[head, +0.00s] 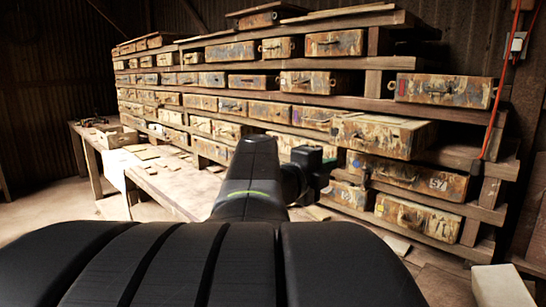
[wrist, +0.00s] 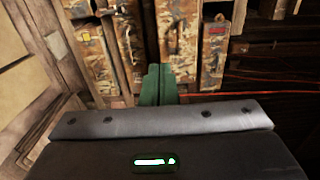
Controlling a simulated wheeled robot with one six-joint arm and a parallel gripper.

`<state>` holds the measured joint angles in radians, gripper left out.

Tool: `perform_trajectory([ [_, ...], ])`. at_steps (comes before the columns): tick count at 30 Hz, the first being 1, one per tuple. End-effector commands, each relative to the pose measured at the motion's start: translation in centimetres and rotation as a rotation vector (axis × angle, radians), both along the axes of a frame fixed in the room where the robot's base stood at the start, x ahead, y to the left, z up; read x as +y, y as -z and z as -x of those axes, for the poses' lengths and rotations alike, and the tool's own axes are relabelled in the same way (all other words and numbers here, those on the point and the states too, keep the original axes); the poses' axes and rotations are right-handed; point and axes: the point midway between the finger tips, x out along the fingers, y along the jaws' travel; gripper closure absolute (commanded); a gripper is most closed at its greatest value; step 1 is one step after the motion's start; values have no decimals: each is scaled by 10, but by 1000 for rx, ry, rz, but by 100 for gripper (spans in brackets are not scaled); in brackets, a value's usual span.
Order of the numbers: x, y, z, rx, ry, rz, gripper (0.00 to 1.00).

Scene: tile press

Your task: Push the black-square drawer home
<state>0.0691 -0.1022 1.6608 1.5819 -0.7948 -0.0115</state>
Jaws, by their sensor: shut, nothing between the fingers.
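One drawer (head: 385,135) on the right of the rack sticks out well past its neighbours in the head view, its worn, paint-spotted top showing. I cannot make out a black square on its front. My gripper (head: 326,166) is in front of the rack, left of and a little below this drawer, and partly hidden by my own arm. In the wrist view its green fingers (wrist: 157,84) are together with nothing between them. They point at the rack's drawer fronts (wrist: 132,50); whether they touch one is unclear.
The rack (head: 480,160) holds several rows of worn drawers. Lower drawers (head: 415,217) also show near the floor. A red cable (head: 497,95) hangs at the rack's right. A wooden table (head: 165,180) stands at the left, and a pale block (head: 502,287) lies at lower right.

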Motion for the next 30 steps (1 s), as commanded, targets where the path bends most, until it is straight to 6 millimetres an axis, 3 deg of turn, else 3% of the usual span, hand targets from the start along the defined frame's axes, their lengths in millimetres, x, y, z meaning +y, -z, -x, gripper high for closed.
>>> perform_trajectory([
  [18,-86,1,-73,5,2,2,100],
  [30,-102,1,-87,4,0,3,100],
])
